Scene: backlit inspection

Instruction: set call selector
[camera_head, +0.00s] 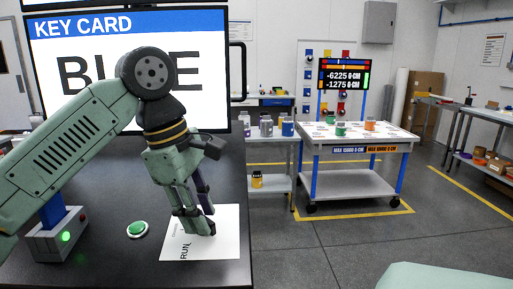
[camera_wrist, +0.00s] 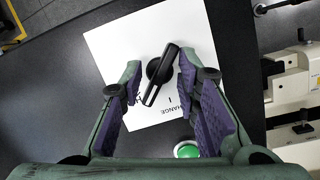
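The call selector (camera_wrist: 161,72) is a black round knob with a long black bar handle, on a white label plate (camera_wrist: 118,40) in the wrist view. Its bar slants from upper right to lower left. The word CHANGE shows below it; other lettering is partly hidden. My gripper (camera_wrist: 159,67) is open, with one purple-padded finger on each side of the selector and visible gaps to it. In the head view my gripper (camera_head: 197,226) points down over the plate (camera_head: 222,246), where RUN is readable, and it hides the selector.
A green button (camera_head: 137,229) and a box with a green light (camera_head: 65,236) stand left of the plate on the dark desk (camera_head: 110,266). A screen (camera_head: 205,60) behind reads KEY CARD and BLUE, partly covered by my arm. A wheeled table (camera_head: 355,182) stands farther right.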

